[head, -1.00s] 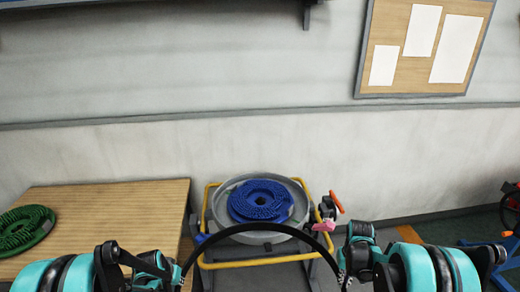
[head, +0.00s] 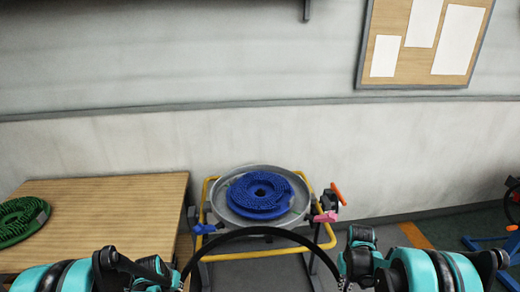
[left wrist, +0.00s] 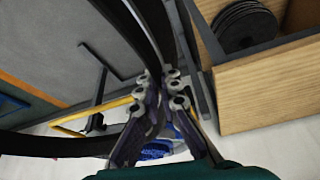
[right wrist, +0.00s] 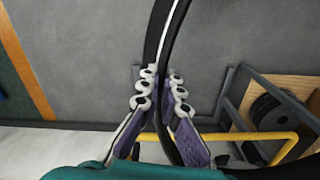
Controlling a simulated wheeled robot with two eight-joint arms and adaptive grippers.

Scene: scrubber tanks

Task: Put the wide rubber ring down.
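The wide rubber ring (head: 262,231) is a thin black hoop held between my two grippers. Its upper arc crosses in front of the grey tank in the head view; its lower part is out of that view. My left gripper (head: 172,276) is closed on the ring's left side. In the left wrist view, the black band runs between its fingers (left wrist: 158,88). My right gripper (head: 345,270) is closed on the ring's right side. In the right wrist view, the band (right wrist: 172,45) passes between its fingers (right wrist: 160,90).
A grey round tank (head: 232,216) with a blue brush disc (head: 262,193) stands on a yellow-framed stand beyond the ring. A wooden table (head: 115,205) at left bears a green brush disc (head: 22,219). Black discs (left wrist: 247,27) sit on a shelf under a table. Grey floor lies below the ring.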

